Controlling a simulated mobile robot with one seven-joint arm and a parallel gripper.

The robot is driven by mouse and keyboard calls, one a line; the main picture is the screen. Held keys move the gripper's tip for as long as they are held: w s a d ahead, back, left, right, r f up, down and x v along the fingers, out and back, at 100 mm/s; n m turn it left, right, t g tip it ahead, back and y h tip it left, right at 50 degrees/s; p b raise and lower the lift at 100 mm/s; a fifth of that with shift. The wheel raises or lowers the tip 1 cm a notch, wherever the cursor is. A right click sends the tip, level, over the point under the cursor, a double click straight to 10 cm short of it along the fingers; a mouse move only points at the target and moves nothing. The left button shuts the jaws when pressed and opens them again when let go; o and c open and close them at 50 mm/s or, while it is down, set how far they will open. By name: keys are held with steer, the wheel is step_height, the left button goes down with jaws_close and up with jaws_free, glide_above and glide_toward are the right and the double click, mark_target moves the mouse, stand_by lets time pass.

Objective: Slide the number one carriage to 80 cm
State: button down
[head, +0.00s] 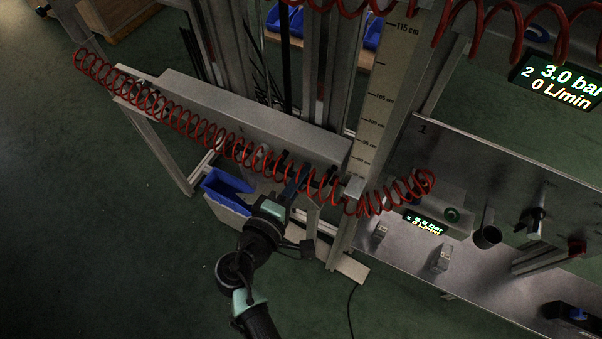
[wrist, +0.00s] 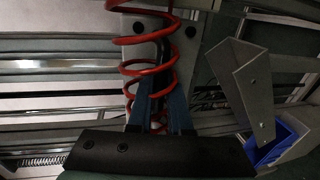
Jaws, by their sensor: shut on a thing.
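A vertical scale (head: 378,95) on the post shows readable marks from 115 cm down to about 100 cm; lower marks are too small to read surely. The carriage, with a long silver beam (head: 250,112), sits at the low part of the scale, below the lowest visible marks. In the wrist view its plate (wrist: 188,33) has dark bolts and a black handle (wrist: 160,48). My gripper (head: 300,180) is at the carriage, and its blue fingers (wrist: 160,98) are closed around the black handle. A red coiled hose partly hides the grip.
The red coiled hose (head: 205,127) runs along the beam and loops past the post. A blue bin (head: 228,182) sits just left of my gripper. On the right are a metal panel marked 1 (head: 470,150) and pressure displays (head: 560,83). Green floor is clear at left.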

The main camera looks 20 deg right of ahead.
steer(key=shift+s+f, duration=0.2)
steer(key=shift+f, duration=0.3)
steer(key=c, duration=0.9)
jaws_free()
steer(key=shift+c, duration=0.2)
steer(key=shift+o, duration=0.5)
steer(key=shift+w+r, duration=0.1)
steer(key=shift+r, duration=0.1)
steer(key=shift+a, duration=0.1)
steer(key=v, duration=1.3)
steer(key=shift+w, duration=0.1)
